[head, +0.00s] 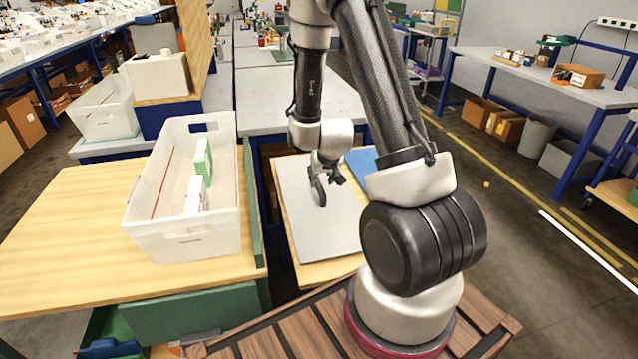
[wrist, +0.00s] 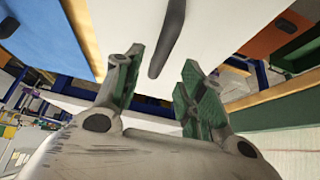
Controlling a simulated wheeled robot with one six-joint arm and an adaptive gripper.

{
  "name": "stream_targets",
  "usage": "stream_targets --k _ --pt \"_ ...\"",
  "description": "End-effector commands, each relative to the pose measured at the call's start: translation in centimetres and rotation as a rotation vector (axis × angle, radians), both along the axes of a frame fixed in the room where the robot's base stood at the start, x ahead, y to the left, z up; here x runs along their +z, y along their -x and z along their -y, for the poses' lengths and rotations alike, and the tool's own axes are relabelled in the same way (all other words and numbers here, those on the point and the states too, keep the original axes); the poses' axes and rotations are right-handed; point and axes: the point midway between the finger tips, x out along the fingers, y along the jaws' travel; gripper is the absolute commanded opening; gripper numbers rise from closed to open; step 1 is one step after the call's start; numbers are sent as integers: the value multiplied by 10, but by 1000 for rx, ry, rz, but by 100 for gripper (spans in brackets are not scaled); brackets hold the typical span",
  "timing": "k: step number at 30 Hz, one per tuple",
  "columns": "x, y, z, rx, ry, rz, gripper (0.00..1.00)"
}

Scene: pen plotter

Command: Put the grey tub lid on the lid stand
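A flat pale grey panel, apparently the grey tub lid (head: 297,215), lies on a light wooden surface right of the white tub (head: 180,228). In the wrist view the pale panel (wrist: 215,25) spans the upper middle, with a dark bar, probably its handle (wrist: 168,40), across it. My gripper (head: 327,178) is over the panel's middle. In the wrist view its green-padded fingers (wrist: 162,57) are apart with nothing between them; the bar shows beyond the fingertips. I cannot tell whether they touch the panel. I cannot pick out the lid stand with certainty.
The white tub stands on a wooden table (head: 75,245) and holds green and white boxes (head: 203,160). A blue sheet (head: 362,160) lies beside the panel, partly behind my arm. A green divider (head: 251,205) edges the table. Open floor (head: 545,265) is at right.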

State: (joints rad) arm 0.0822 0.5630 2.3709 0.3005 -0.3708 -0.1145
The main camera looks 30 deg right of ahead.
Motion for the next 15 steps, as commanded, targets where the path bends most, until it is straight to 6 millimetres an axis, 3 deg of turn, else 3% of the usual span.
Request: stream_targets --k 3,11,15 --pt "21 12 -4 0 -1 2 40" --pt "47 26 -9 4 -6 2 40" --pt "84 32 -24 45 -42 2 40"
